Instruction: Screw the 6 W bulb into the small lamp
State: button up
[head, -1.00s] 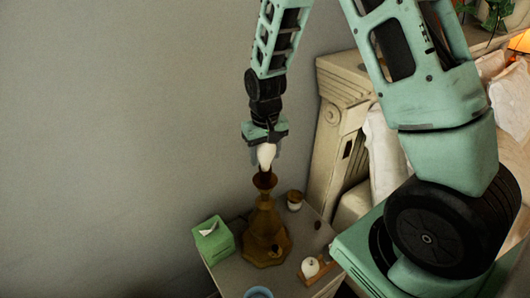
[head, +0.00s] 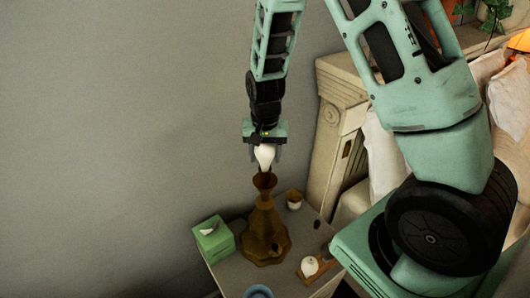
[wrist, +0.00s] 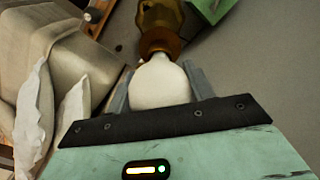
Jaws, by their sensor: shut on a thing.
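A white bulb (head: 265,156) is held in my gripper (head: 265,157), directly above the brown lamp (head: 264,228) on the small table. The lamp has a narrow neck and a flared top. In the wrist view the white bulb (wrist: 159,82) sits between the two grey fingers of my gripper (wrist: 159,84), and its far end overlaps the flared top of the lamp (wrist: 160,45). I cannot tell whether the bulb's base touches the socket. No wattage marking can be read on the bulb.
On the table (head: 231,273) stand a green tissue box (head: 214,240), a small cup (head: 294,199), a blue cup (head: 258,292) and a wooden holder with a round white thing (head: 310,266). The bed's headboard (head: 338,130) and pillows are to the right; a grey wall is behind.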

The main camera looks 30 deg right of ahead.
jog(key=shift+m, duration=1)
jog(key=shift+r+m+p, duration=0.15)
jog(key=shift+m+p, duration=0.5)
jog(key=shift+m, duration=1.05)
jog(key=shift+f+m, duration=0.2)
jog(key=shift+m, duration=1.5)
jog(key=m, duration=0.3)
